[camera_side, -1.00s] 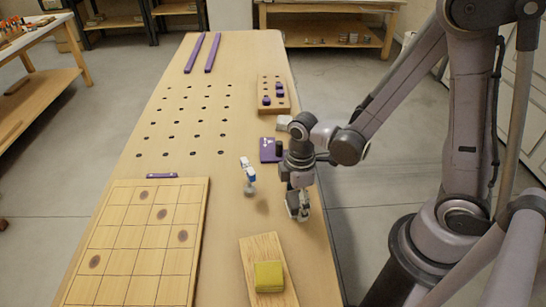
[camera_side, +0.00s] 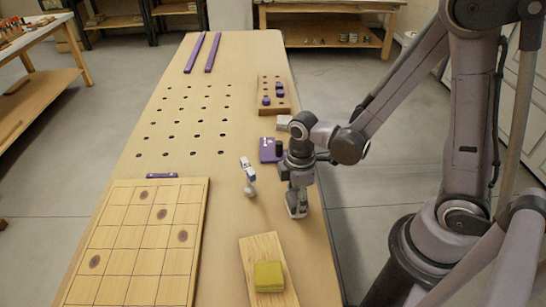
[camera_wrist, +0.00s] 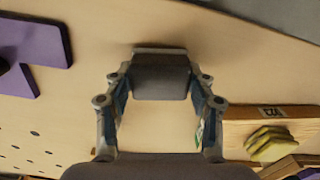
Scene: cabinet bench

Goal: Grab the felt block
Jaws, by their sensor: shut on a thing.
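The felt block (camera_wrist: 160,78) is a dark grey block with a paler strip along its far edge. In the wrist view it sits between the two fingertips of my gripper (camera_wrist: 160,92), which is shut on it with a finger at each side. In the side view my gripper (camera_side: 297,203) points down at the right edge of the bench. The block is mostly hidden there by the fingers, and I cannot tell whether it touches the bench top.
A yellow block (camera_side: 268,277) lies on a wooden board (camera_side: 259,248) nearer the camera. A purple piece (camera_side: 267,152) and a holed wooden block (camera_side: 273,109) are behind. A gridded board (camera_side: 140,235) lies left.

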